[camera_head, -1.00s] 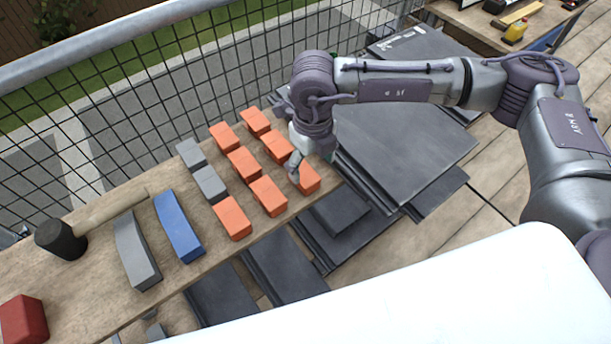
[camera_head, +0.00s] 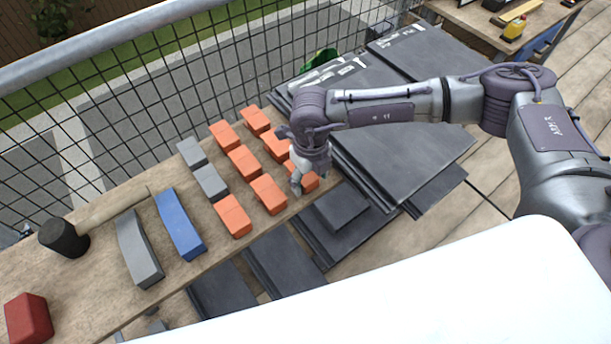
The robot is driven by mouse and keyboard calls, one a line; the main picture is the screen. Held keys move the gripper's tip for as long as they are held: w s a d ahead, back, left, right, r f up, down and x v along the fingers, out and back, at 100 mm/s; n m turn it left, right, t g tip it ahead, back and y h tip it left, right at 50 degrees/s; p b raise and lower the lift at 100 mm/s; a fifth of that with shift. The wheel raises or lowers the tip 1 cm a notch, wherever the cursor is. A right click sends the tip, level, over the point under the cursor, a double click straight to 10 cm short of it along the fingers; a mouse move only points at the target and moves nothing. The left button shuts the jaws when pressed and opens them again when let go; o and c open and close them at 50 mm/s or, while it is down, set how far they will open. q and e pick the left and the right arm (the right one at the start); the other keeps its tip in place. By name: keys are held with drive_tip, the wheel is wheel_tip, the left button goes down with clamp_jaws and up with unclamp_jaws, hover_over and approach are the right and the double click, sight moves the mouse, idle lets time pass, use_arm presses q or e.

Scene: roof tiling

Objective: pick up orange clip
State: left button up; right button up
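Several orange clips lie in rows on the wooden bench. One orange clip (camera_head: 311,182) at the bench's right end is partly hidden behind my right gripper (camera_head: 297,188). The gripper points down at this clip's left side. Whether its fingers are open or shut, or touch the clip, I cannot tell. My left gripper does not show.
The wooden bench (camera_head: 75,290) also carries two grey blocks (camera_head: 210,182), a blue bar (camera_head: 180,224), a grey bar (camera_head: 138,250), a black-headed mallet (camera_head: 62,239) and a dark red block (camera_head: 27,318). Dark slates (camera_head: 400,140) are stacked to the right. A mesh railing runs behind.

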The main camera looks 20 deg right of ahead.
drive_tip(key=c, duration=0.8)
drive_tip(key=shift+r, duration=0.5)
drive_tip(key=r, duration=0.2)
drive_tip(key=r+b, duration=0.1)
drive_tip(key=shift+s+d+r, duration=0.25)
drive_tip(key=shift+d, duration=0.1)
drive_tip(key=s+d+r+b, duration=0.1)
drive_tip(key=s+d+r, duration=0.5)
drive_tip(key=s+d, duration=0.1)
drive_tip(key=shift+s+d+r, duration=0.25)
drive_tip(key=shift+d+r, duration=0.05)
drive_tip(key=shift+d, duration=0.15)
